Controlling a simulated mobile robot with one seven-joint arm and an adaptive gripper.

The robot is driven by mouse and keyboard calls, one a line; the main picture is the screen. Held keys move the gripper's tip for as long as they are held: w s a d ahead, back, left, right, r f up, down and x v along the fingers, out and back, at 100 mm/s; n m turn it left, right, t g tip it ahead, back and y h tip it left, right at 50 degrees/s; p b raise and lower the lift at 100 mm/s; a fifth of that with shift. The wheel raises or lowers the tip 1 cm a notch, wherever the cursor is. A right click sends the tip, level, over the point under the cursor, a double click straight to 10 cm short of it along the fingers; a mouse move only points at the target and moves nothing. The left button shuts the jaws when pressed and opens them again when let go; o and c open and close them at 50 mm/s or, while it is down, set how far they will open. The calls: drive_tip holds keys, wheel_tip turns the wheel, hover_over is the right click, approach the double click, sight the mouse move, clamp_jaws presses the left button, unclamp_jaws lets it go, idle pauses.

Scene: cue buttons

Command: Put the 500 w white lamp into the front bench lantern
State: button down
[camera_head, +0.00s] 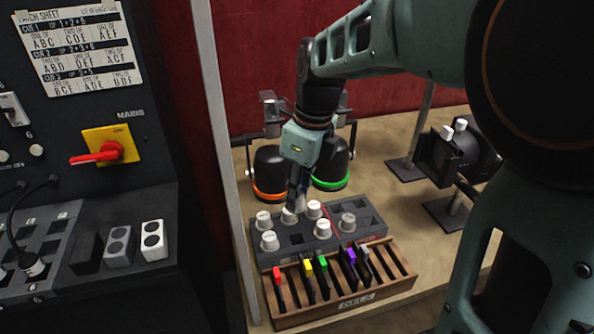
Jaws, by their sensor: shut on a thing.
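A dark lamp tray (375,208) on the bench holds several pale lamps with white tops. My gripper (295,203) points down over its back row and is shut on one white lamp (289,215), which is still at the tray; whether it is lifted at all I cannot tell. Other lamps are a left one (264,219), a front-left one (269,241) and one just right of my gripper (314,209). Wattage marks are too small to read. Black lanterns stand with an orange ring (268,175), with a green ring (331,170), and at the right (470,150); which is the front one is unclear.
A wooden gel rack (345,300) with coloured tabs sits in front of the tray. A grey post (220,130) stands left of the bench. A dark panel with a red-handled mains switch (105,150) is at far left. Bare bench (400,215) lies right of the tray.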

drive_tip(key=shift+r+p, duration=2.8)
drive_tip(key=shift+r, duration=0.6)
drive_tip(key=shift+f, duration=0.15)
